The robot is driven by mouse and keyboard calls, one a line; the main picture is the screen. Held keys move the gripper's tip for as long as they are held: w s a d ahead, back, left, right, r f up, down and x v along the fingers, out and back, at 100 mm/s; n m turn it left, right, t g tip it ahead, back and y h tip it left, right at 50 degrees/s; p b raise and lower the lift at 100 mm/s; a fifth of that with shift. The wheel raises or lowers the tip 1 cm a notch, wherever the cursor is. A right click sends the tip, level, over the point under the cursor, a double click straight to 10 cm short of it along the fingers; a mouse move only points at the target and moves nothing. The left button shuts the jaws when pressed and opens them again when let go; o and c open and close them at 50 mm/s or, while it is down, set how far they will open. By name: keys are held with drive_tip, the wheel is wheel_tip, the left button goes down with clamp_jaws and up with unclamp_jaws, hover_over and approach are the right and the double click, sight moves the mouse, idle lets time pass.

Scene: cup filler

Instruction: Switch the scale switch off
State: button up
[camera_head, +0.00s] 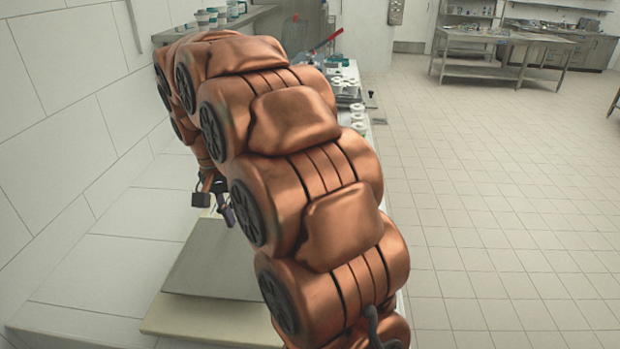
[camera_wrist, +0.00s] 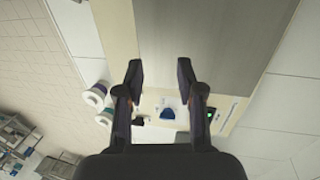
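The scale shows in the head view as a grey plate (camera_head: 213,262) on a beige body (camera_head: 190,318), partly hidden by my arm. In the wrist view its plate (camera_wrist: 200,40) lies beyond my fingers. My gripper (camera_wrist: 160,76) is open and empty above the scale. I cannot tell whether a finger touches the switch.
White cups (camera_wrist: 95,96) stand left of the scale in the wrist view. The head view shows more white cups (camera_head: 358,112) along the counter and a shelf with containers (camera_head: 205,17) by the wall. Open tiled floor (camera_head: 490,210) lies to the right.

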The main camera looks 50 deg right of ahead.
drive_tip(key=w+d+f+m+p, duration=0.1)
drive_tip(key=w+d+m, duration=0.4)
drive_tip(key=d, duration=0.3)
drive_tip(key=w+d+f+m+g+h+p, duration=0.15)
drive_tip(key=w+d+m, duration=0.25)
drive_tip(key=d, duration=0.4)
drive_tip(key=w+d+m+t+p, duration=0.1)
drive_tip(key=w+d+m+p, duration=0.1)
drive_tip(key=w+d+m, duration=0.45)
drive_tip(key=s+d+f+b, duration=0.1)
drive_tip(key=d+f, duration=0.1)
drive_tip(key=d, duration=0.1)
drive_tip(key=s+d+f+m+b, duration=0.1)
drive_tip(key=d+f+b, duration=0.1)
drive_tip(key=d+f, duration=0.1)
drive_tip(key=s+d+f+m+g+b, duration=0.1)
drive_tip(key=d+f, duration=0.2)
drive_tip(key=shift+s+d+f+m, duration=0.15)
drive_tip(key=shift+d+f+m, duration=0.1)
drive_tip(key=shift+d, duration=0.1)
drive_tip(key=shift+s+d+f+b, duration=0.15)
drive_tip(key=shift+f+b, duration=0.1)
drive_tip(key=shift+b, duration=0.25)
drive_tip(key=shift+s, duration=0.1)
drive_tip(key=shift+x, duration=0.9)
